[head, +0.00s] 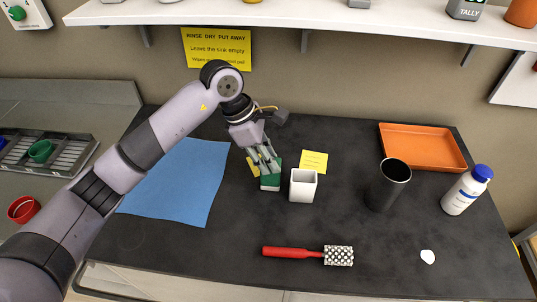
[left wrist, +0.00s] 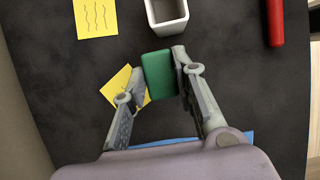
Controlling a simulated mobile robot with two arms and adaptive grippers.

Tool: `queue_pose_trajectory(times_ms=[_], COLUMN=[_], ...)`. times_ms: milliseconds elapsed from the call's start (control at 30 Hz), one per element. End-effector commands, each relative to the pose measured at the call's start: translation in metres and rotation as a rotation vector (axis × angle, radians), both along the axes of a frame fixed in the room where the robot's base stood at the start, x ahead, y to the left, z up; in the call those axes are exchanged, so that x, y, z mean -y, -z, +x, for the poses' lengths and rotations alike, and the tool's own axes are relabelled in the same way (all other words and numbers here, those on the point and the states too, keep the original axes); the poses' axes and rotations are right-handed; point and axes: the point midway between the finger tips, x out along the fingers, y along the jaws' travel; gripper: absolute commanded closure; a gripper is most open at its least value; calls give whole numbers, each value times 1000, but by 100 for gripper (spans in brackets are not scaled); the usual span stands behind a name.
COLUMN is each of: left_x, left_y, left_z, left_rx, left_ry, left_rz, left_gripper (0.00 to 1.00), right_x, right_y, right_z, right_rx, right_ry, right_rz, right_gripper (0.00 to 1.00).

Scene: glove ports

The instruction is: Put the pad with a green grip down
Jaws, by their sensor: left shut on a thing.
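The pad with a green grip (head: 271,182) is between the fingers of my left gripper (head: 264,160), just left of a white square cup. A pale strip shows under the green in the head view. In the left wrist view the green grip (left wrist: 158,74) sits between the two fingertips of my left gripper (left wrist: 160,72), which is shut on it. The pad is low over the dark counter (head: 225,255); I cannot tell whether it touches it. My right gripper is not in view.
The white cup (head: 303,186) stands close by. Yellow notes (head: 314,162) lie near it and under the gripper. The front left counter is clear.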

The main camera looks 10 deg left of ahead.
Motion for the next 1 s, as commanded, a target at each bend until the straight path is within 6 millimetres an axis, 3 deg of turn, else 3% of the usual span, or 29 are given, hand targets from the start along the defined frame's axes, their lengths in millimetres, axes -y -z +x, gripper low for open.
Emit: queue_pose_trajectory(times_ms=[233, 267, 567, 933, 1000], left_x=[0, 0, 0, 0, -3], left_y=[4, 3, 2, -3, -7], left_z=[0, 0, 0, 0, 1], left_rx=[1, 1, 0, 0, 4], left_ry=[1, 1, 0, 0, -1], left_rz=[0, 0, 0, -1, 0], left_gripper=[96, 73, 54, 54, 54], right_x=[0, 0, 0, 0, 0], right_y=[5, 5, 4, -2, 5], right_z=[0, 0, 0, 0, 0], right_rx=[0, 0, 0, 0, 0], right_ry=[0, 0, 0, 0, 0], right_rz=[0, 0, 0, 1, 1], right_gripper=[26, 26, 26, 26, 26])
